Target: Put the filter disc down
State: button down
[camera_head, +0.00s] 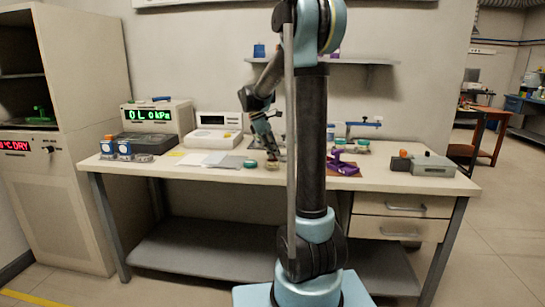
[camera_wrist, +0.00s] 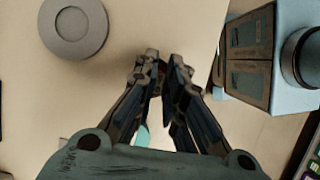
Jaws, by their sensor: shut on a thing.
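My gripper (camera_head: 272,151) is low over the front part of the workbench, left of my arm column. In the wrist view my gripper (camera_wrist: 162,76) has its fingertips close together, pinching something small and dark, taken as the filter disc; its shape is mostly hidden by the fingers. In the head view a small round tan-topped piece (camera_head: 272,166) shows just under the fingertips; I cannot tell whether they touch. A grey round dish with a raised ring (camera_wrist: 72,26) lies on the bench, apart from the fingers, upper left in the wrist view.
A small teal-topped round container (camera_head: 250,163) stands left of the gripper. A grey sheet (camera_head: 228,161), a white instrument (camera_head: 213,139) and a pressure display (camera_head: 158,115) are farther left. A purple stand (camera_head: 342,164) and a grey device (camera_head: 423,165) are right. Bare bench (camera_head: 305,172) shows at the front.

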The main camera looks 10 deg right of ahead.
jog(key=shift+f, duration=0.7)
jog(key=shift+s+f, duration=0.1)
jog(key=shift+f, duration=0.5)
jog(key=c, duration=1.7)
grip_release()
jog(key=v, duration=1.3)
jog(key=shift+d+r, duration=0.15)
jog(key=shift+d, duration=0.15)
